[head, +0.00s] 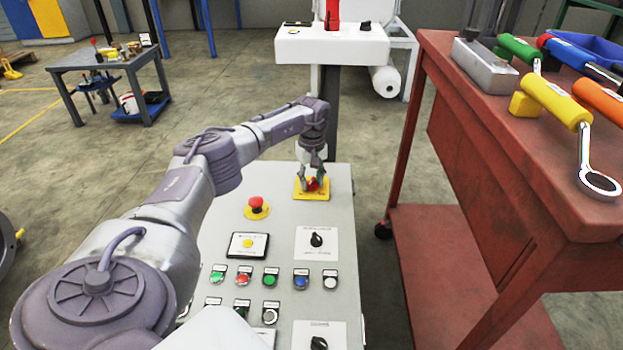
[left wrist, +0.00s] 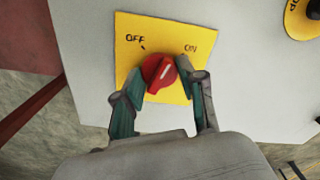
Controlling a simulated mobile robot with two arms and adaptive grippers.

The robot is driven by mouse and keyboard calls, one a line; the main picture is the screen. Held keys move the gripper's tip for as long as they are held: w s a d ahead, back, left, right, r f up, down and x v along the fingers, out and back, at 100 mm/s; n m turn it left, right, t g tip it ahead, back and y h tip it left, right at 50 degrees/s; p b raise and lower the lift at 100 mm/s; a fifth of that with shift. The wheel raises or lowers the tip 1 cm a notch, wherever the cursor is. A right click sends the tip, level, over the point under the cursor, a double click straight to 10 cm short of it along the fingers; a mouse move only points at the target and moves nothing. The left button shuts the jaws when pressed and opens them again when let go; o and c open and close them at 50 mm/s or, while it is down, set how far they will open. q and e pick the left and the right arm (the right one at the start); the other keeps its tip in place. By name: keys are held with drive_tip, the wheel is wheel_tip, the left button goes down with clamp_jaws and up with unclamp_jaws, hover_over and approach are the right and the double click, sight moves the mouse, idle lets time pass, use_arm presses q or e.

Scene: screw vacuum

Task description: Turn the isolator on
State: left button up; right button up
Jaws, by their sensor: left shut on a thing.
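The isolator is a red rotary knob (head: 313,184) on a yellow square plate (head: 311,195) at the far end of the grey control panel. In the left wrist view, the red knob (left wrist: 158,72) sits on the yellow plate (left wrist: 153,28), printed OFF at left and ON at right. My left gripper (head: 313,176) reaches down onto the knob. In the left wrist view its fingers (left wrist: 163,84) are closed on either side of the knob. My right gripper is not in view.
A red emergency button (head: 257,203) and several coloured push buttons (head: 271,276) sit nearer on the panel, with black selector knobs (head: 316,240). A red workbench (head: 470,120) with tools stands close at right. A white machine head (head: 332,46) rises behind the panel.

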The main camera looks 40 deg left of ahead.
sight(312, 180)
use_arm(q)
drive_tip(key=m, duration=0.5)
drive_tip(key=shift+m, duration=0.3)
idle(0.4)
drive_tip(key=o, duration=1.1)
drive_tip(key=shift+o, duration=0.2)
wheel_tip(312, 180, up, 12)
